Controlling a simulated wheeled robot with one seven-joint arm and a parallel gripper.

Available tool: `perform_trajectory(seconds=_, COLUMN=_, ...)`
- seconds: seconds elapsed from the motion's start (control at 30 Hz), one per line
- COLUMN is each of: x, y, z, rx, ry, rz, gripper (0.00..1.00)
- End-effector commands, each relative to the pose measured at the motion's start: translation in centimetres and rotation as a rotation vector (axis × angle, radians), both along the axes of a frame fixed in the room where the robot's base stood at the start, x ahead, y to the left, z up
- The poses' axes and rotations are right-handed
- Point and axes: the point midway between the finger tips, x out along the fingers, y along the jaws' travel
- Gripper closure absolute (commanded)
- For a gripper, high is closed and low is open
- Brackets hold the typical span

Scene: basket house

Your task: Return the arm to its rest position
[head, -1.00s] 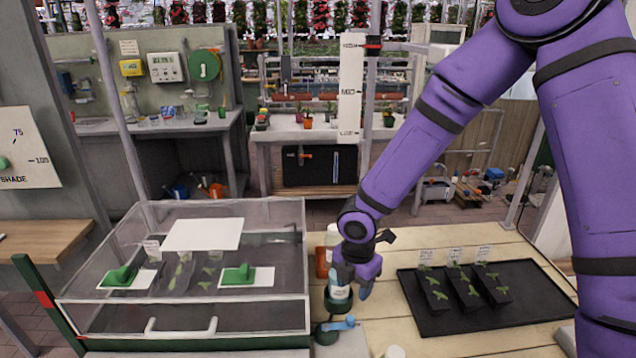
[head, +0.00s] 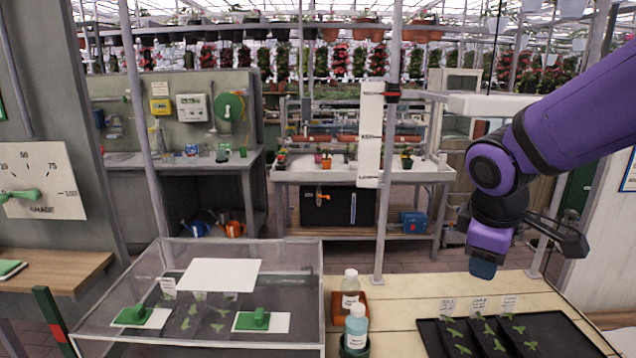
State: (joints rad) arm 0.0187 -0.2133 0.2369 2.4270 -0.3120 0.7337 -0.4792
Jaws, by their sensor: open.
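My purple arm comes in from the right edge. The gap between the fingers is hard to see from this side. A bottle of blue liquid (head: 356,326) with a pale cap stands upright in a dark green holder, apart from my gripper. A second bottle (head: 350,288) stands behind it in an orange-red holder.
The black tray (head: 431,341) with several seedlings lies at front right. A clear propagator box (head: 170,262) with green handles stands at left. A thin grey post (head: 384,220) rises behind the table. The boards between bottles and tray are bare.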

Motion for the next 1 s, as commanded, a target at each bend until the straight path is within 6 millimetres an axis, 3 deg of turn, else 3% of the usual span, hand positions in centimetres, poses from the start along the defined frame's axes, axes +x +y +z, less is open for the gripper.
perform_trajectory(seconds=0.1, x=-2.5, y=-1.2, z=2.5, rx=0.068, ry=-0.071, rz=-0.167, gripper=0.52)
perform_trajectory(seconds=0.3, x=-6.7, y=-2.6, z=5.6, rx=0.212, ry=-0.171, rz=-0.434, gripper=0.52)
perform_trajectory(seconds=0.6, x=-12.2, y=-3.7, z=8.2, rx=0.446, ry=-0.264, rz=-0.737, gripper=0.52)
perform_trajectory(seconds=0.8, x=-13.6, y=-3.8, z=8.6, rx=0.511, ry=-0.277, rz=-0.808, gripper=0.52)
perform_trajectory(seconds=1.0, x=-13.6, y=-3.8, z=8.6, rx=0.515, ry=-0.277, rz=-0.813, gripper=0.52)
